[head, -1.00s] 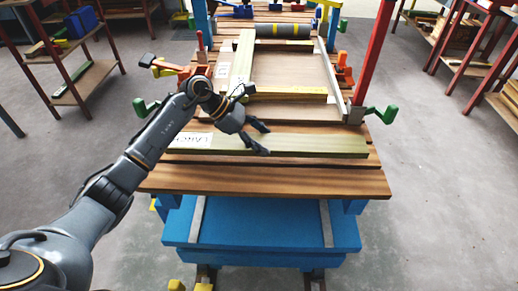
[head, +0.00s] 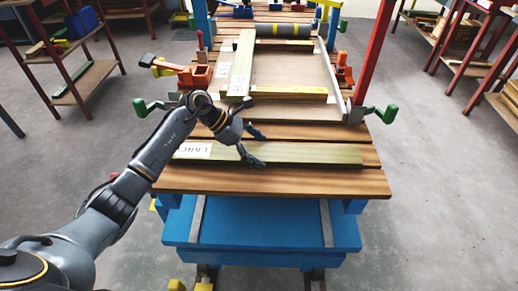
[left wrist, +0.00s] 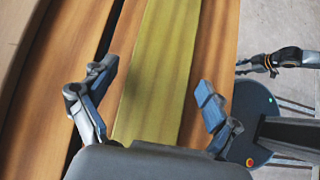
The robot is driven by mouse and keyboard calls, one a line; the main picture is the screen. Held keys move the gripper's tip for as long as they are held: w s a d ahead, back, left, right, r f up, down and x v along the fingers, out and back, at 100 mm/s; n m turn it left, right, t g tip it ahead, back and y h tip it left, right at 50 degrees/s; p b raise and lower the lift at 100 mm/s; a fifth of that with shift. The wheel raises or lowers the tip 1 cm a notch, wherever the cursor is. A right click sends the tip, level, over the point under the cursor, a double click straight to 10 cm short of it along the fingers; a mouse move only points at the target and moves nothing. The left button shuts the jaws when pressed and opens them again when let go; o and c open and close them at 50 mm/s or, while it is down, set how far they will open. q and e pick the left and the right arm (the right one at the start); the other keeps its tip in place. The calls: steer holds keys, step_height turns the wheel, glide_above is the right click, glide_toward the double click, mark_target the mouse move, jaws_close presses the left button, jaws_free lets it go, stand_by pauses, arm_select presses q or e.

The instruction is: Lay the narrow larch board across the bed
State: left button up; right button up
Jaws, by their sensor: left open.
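The larch board (head: 300,153), pale yellow-green with a white paper label at its left end, lies flat along the front of the slatted wooden table. It also fills the middle of the left wrist view (left wrist: 160,60). My left gripper (head: 256,147) is open over the board, left of its middle. In the left wrist view its fingers (left wrist: 157,80) stand apart on either side of the board, and whether they touch it cannot be told. A dark jointed part at the right of the left wrist view may be my right gripper (left wrist: 265,62); its jaws are unclear.
Behind lies a flat brown panel (head: 285,72) with a labelled board (head: 242,65) along its left and a shorter board (head: 290,92) across its front. Green-handled clamps (head: 380,114) and a red post (head: 368,50) flank it. A dark roller (head: 284,30) stands at the back.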

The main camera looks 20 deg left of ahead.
arm_select(q)
steer(key=v, duration=1.1)
steer(key=shift+s+a+r, duration=0.15)
steer(key=shift+a+r, duration=0.25)
arm_select(e)
steer(key=shift+s+f, duration=0.1)
steer(key=shift+f, duration=0.2)
steer(key=shift+s, duration=0.1)
